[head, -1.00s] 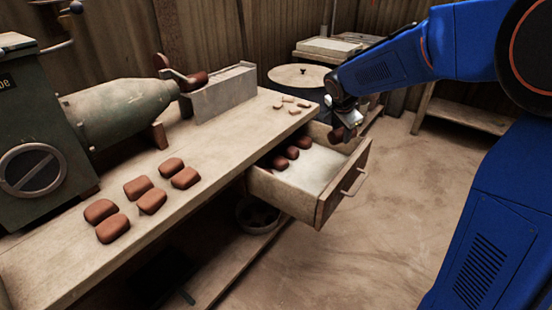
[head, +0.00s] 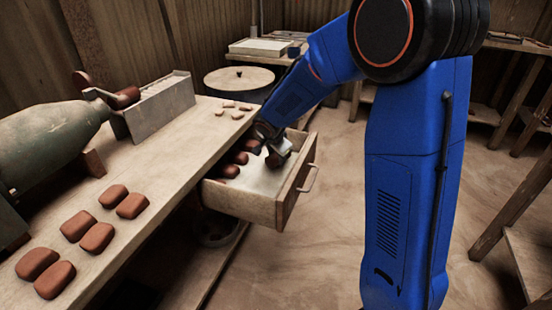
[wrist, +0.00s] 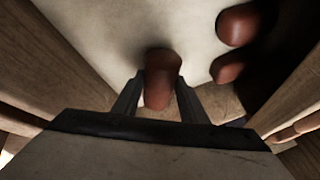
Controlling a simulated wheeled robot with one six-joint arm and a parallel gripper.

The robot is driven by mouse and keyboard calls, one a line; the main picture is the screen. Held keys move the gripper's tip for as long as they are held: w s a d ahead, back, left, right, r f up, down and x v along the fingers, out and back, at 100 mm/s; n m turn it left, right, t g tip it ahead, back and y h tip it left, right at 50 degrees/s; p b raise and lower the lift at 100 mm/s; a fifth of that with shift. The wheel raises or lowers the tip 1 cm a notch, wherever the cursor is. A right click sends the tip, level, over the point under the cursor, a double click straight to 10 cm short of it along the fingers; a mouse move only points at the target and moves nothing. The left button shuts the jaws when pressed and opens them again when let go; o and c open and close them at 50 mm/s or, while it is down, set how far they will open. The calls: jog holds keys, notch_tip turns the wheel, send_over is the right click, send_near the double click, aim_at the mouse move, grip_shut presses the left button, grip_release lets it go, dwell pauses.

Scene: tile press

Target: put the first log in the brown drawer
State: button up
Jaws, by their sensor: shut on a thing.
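The wooden drawer (head: 240,205) stands pulled open from the bench. Several other brown logs (head: 229,171) lie along the bench side of the drawer. Two of them show in the wrist view, a rounded one (wrist: 240,24) and another below it (wrist: 227,68). In the head view my gripper mostly hides the held log.
The bench (head: 165,170) bears several brown blocks (head: 97,237) and small pale pieces (head: 237,115) near its far end. A grey-green machine (head: 50,145) stands at left. A round lidded tub (head: 238,84) stands behind the drawer. Open floor (head: 325,200) lies right of the drawer.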

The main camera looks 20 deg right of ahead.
jog(key=shift+f, duration=0.5)
jog(key=o, duration=1.4)
jog(key=shift+f, duration=0.1)
jog(key=v, duration=1.2)
